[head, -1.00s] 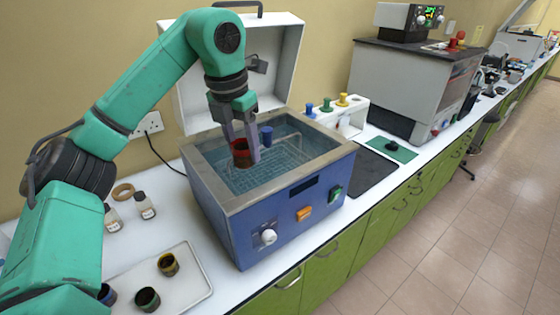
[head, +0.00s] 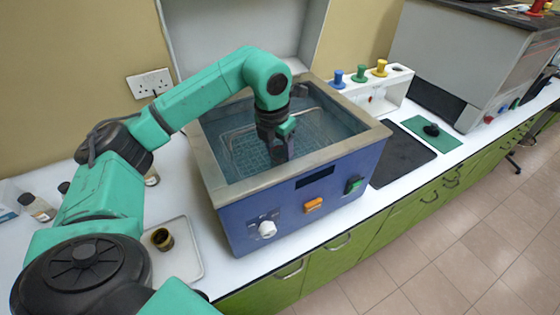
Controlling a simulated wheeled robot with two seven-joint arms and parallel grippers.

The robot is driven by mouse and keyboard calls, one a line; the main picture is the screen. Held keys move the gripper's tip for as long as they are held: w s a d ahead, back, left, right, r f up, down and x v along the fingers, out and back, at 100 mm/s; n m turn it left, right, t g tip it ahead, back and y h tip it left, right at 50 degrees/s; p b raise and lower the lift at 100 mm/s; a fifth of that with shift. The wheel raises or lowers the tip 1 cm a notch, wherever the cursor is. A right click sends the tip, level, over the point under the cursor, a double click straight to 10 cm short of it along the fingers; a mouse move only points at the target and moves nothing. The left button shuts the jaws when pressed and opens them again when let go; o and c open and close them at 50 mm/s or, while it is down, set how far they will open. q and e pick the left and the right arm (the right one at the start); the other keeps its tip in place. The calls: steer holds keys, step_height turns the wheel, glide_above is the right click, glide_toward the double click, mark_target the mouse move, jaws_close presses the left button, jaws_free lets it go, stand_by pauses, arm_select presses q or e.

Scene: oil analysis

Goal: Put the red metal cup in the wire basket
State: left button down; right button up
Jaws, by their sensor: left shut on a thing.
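My left gripper (head: 283,150) reaches down into the open bath from above, over the wire basket (head: 247,158). It is shut on the red metal cup, which the fingers and wrist now hide; the cup's height above the basket floor cannot be told. The wire basket lies in the blue-sided bath (head: 290,212), under clear bluish liquid. My right gripper is not in view.
Small bottles (head: 38,208) stand at the far left. A white rack (head: 388,88) with coloured pegs and a black mat (head: 401,156) are to the right.

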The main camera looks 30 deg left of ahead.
arm_select(q)
steer(key=f, duration=0.2)
steer(key=shift+s+f+p, duration=0.25)
steer(key=shift+f+p, duration=0.15)
steer(key=shift+f, duration=0.5)
steer(key=shift+c, duration=1.1)
jaws_free()
steer(key=shift+r, duration=0.1)
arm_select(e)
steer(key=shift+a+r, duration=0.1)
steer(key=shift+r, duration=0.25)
arm_select(q)
steer(key=shift+r, duration=0.15)
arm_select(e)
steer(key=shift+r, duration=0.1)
arm_select(q)
steer(key=shift+r, duration=0.25)
steer(key=r, duration=0.3)
steer(key=s+r+b, duration=0.1)
steer(key=r, duration=0.3)
steer(key=r+b, duration=0.1)
steer(key=r, duration=0.3)
steer(key=shift+s+a+r, duration=0.1)
steer(key=shift+s+r, duration=0.1)
steer(key=shift+s, duration=0.15)
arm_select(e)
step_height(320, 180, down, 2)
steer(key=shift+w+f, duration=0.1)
